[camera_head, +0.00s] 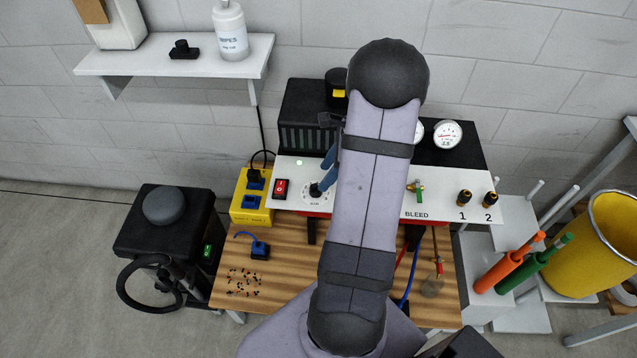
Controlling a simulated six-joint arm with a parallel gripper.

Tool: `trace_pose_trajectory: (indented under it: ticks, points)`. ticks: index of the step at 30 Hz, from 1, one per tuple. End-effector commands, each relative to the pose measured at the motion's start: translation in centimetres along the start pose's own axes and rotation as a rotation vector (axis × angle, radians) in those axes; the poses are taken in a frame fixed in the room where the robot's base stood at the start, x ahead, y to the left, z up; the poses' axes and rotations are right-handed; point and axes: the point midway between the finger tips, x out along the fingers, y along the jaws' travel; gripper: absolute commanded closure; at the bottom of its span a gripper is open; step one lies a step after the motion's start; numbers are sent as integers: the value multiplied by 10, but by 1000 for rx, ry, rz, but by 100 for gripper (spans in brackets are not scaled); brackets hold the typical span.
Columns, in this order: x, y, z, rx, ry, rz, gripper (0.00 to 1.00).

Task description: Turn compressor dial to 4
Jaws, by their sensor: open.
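The dial (315,190) is a small dark knob on a white round scale, set in the white panel (370,203) at the back of the wooden bench. My gripper (325,181) has blue fingers and is at the dial, with its fingertips close to the knob. It is open. My arm hides part of the gripper and the panel's middle. I cannot tell whether the fingers touch the knob, and the scale numbers and pointer are too small to read.
A red switch (281,188) and a yellow socket box (251,196) are left of the dial. A green-handled valve (417,191), two black knobs and a gauge (447,135) are to the right.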

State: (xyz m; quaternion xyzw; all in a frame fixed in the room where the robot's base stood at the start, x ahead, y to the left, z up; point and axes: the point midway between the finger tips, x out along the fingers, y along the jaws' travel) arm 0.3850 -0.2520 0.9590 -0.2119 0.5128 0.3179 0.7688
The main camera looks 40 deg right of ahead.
Motion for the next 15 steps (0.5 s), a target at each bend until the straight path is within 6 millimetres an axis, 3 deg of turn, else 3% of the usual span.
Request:
trace_pose_trajectory:
  ticks: [9,15]
  points:
    - [40,1,0,-1,2,4,53]
    - [57,1,0,-2,1,2,53]
